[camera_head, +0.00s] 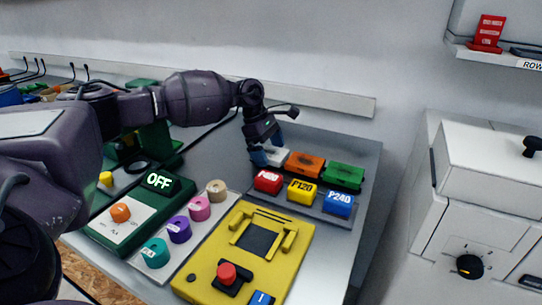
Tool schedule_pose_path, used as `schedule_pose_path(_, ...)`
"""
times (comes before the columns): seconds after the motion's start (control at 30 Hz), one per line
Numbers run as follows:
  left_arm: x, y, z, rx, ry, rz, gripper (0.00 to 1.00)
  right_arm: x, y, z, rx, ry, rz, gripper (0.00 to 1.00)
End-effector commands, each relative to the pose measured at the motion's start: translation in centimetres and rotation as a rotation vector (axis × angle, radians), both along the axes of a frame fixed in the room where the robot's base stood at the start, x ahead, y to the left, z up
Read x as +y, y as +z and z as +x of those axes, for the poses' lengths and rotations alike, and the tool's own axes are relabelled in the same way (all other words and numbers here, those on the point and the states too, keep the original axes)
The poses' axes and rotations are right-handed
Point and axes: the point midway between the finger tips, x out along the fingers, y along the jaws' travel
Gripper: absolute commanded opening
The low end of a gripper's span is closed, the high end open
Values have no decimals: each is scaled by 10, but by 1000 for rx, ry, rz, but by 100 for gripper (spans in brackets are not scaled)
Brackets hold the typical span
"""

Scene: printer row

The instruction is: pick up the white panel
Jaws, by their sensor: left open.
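The white panel (273,155) lies at the back left of a grey tray, beside an orange block (305,164) and a green block (343,175). My left gripper (266,154) reaches in from the left and is right at the panel, with its fingers pointing down over the panel's left part. The gripper is open. The fingers hide part of the panel, and I cannot tell whether they touch it. My right gripper is not in view.
Red (268,181), yellow (301,190) and blue (339,203) labelled blocks sit in front of the panel's row. A yellow fixture (213,276) with a red knob stands nearer. Several coloured spools (179,229) lie left of it. A white cabinet (493,180) stands at right.

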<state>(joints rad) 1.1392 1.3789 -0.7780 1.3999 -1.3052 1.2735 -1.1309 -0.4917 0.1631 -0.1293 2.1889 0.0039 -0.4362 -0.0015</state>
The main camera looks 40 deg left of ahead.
Motion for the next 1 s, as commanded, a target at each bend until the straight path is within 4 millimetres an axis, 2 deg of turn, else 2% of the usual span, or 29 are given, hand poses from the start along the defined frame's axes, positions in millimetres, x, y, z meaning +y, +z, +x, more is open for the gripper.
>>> schedule_pose_path(0.93,0,-4,0,-2,1,0,100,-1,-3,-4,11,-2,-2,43)
schedule_pose_path(1.0,0,-4,0,-2,1,0,91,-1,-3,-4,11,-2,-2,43)
